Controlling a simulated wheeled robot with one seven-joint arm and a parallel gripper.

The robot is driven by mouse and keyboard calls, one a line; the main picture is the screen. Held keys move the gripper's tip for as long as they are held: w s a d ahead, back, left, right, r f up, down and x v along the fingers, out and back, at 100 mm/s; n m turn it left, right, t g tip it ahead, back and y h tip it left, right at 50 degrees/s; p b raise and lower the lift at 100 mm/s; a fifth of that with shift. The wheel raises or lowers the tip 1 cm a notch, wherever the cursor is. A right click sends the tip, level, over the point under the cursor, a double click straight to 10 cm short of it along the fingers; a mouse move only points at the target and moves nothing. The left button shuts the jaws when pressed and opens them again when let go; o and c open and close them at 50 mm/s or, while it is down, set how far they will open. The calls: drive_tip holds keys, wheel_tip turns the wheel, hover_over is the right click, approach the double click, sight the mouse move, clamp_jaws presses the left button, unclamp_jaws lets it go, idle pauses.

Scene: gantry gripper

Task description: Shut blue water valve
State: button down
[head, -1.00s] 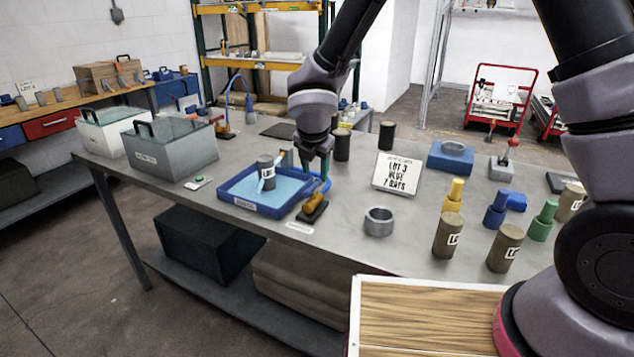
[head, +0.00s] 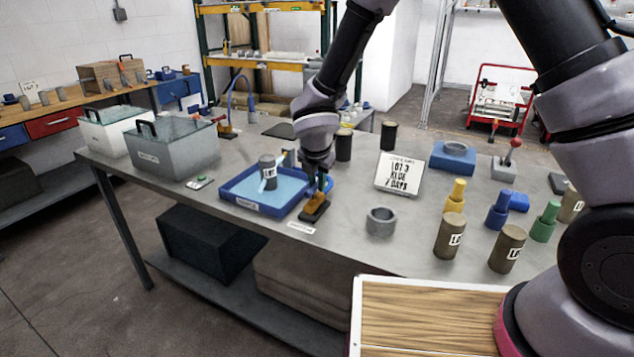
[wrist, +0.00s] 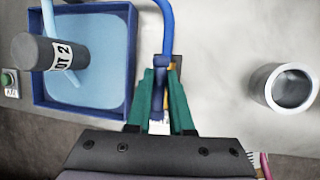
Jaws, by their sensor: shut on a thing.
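The blue water valve (head: 328,183) stands on a dark base with a brass-coloured part, just right of the blue tray (head: 229,199). My gripper (head: 321,180) points down over it and hides much of its upper part. In the wrist view the valve's blue pipe (wrist: 168,35) runs down to a blue piece between the green fingers of my gripper (wrist: 163,100). The fingers are shut on this blue piece. Whether the valve is open or shut cannot be told.
The tray holds light-blue water and a grey cylinder (head: 268,172) marked LOT 2. A grey metal ring (head: 380,222) stands to the right, with bare table between. A tilted sign (head: 399,174) and several canisters stand farther right.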

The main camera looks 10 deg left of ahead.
drive_tip(key=shift+m, duration=0.3)
drive_tip(key=m+h, duration=0.2)
drive_tip(key=m, duration=0.2)
drive_tip(key=shift+s, duration=0.1)
drive_tip(key=m+h, duration=0.1)
drive_tip(key=m, duration=0.1)
drive_tip(key=m+g, duration=0.1)
drive_tip(key=m, duration=0.2)
drive_tip(key=shift+s+h, duration=0.15)
drive_tip(key=shift+h, duration=0.25)
drive_tip(key=m+g, duration=0.1)
drive_tip(key=m, duration=0.1)
drive_tip(key=m+h, duration=0.1)
drive_tip(key=m, duration=0.1)
drive_tip(key=shift+s+g, duration=0.15)
drive_tip(key=shift+g, duration=0.25)
drive_tip(key=shift+s+m+g+h, duration=0.15)
drive_tip(key=shift+m+g, duration=0.25)
drive_tip(key=shift+m, duration=0.65)
drive_tip(key=shift+w+m+g+h, duration=0.1)
drive_tip(key=shift+m+g+h, duration=0.25)
drive_tip(key=shift+m, duration=1)
drive_tip(key=c, duration=0.8)
unclamp_jaws()
drive_tip(key=shift+s, duration=0.1)
